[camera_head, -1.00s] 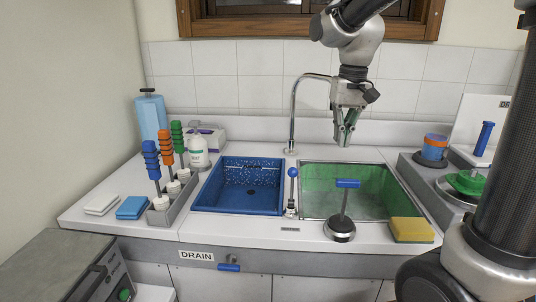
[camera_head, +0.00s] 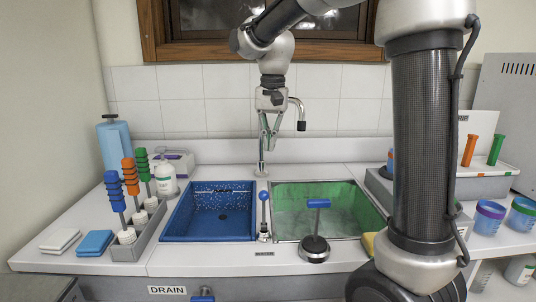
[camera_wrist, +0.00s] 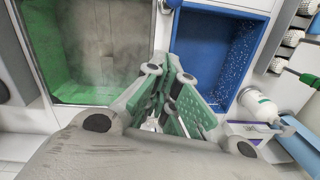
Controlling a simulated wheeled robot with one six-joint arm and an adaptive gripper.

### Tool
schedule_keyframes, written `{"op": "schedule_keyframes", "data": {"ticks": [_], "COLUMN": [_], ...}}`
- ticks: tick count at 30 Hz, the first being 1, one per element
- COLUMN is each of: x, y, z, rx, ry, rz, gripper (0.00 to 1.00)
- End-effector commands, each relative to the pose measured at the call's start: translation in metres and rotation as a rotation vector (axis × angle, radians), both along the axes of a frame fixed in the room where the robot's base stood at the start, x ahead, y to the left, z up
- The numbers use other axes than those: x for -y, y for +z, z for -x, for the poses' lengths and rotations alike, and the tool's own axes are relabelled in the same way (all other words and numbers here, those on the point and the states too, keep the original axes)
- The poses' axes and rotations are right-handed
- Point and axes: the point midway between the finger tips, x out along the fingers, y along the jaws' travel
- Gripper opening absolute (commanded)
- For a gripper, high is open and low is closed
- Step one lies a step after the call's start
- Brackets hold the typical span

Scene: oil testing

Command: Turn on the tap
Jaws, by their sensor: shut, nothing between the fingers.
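A lever with a blue ball knob (camera_head: 264,197) stands upright at the counter's front between the sinks, behind a small label. My gripper (camera_head: 269,148) is shut and empty, pointing down in front of the tap's column and hiding part of it. It is above and behind the lever, apart from it. The wrist view shows the green fingers (camera_wrist: 174,72) between the sinks; the tap is not clear there.
The blue sink (camera_head: 178,239) is left, the green-lined sink (camera_head: 330,182) right. A rack of coloured handles (camera_head: 122,253) and a white bottle (camera_head: 166,180) stand left. My arm hides part of the right counter.

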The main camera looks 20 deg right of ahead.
Motion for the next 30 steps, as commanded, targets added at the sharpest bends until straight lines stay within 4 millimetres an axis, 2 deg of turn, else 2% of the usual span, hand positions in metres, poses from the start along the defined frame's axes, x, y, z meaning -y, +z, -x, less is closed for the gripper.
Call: {"op": "schedule_keyframes", "data": {"ticks": [12,16,21,30], "x": [-0.005,-0.016,-0.023,-0.024], "y": [-0.087,-0.089,-0.092,-0.092], "z": [0.003,0.021,0.034,0.037], "rx": [-0.004,0.000,0.000,0.000], "ry": [0.001,0.004,0.003,0.001], "rz": [0.001,0.000,0.000,0.000], "gripper": [0.00,0.00,0.00,0.00]}}
